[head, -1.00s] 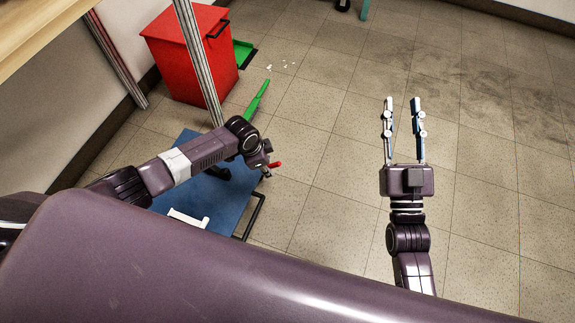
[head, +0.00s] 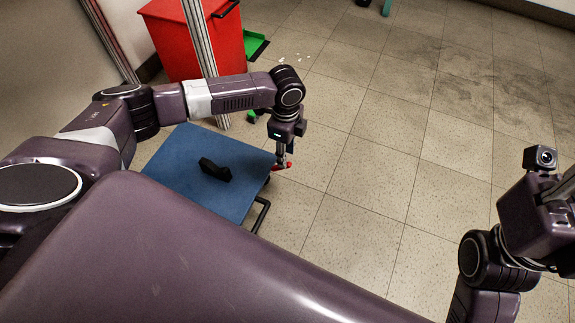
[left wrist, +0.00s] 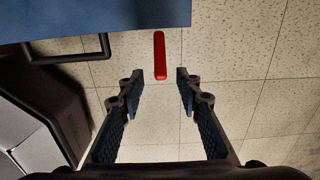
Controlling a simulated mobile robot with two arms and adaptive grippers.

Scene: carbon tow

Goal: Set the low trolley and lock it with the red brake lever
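The low trolley has a blue deck (head: 165,185); its edge also shows at the top of the left wrist view (left wrist: 110,14). The red brake lever (left wrist: 159,52) sticks out from the deck's edge. In the head view the lever (head: 284,166) shows partly behind my left fingers. My left gripper (left wrist: 161,84) is open and points down, with the lever in line with the gap between its fingertips. I cannot tell whether they touch it. My right gripper is partly in view at the right edge (head: 558,190); its fingertips are cut off.
A black object (head: 215,170) lies on the deck. A black bar handle (left wrist: 70,52) juts from the trolley's side. A red bin (head: 195,45), a metal post (head: 199,40) and a green dustpan (head: 254,45) stand behind. The tiled floor to the right is clear.

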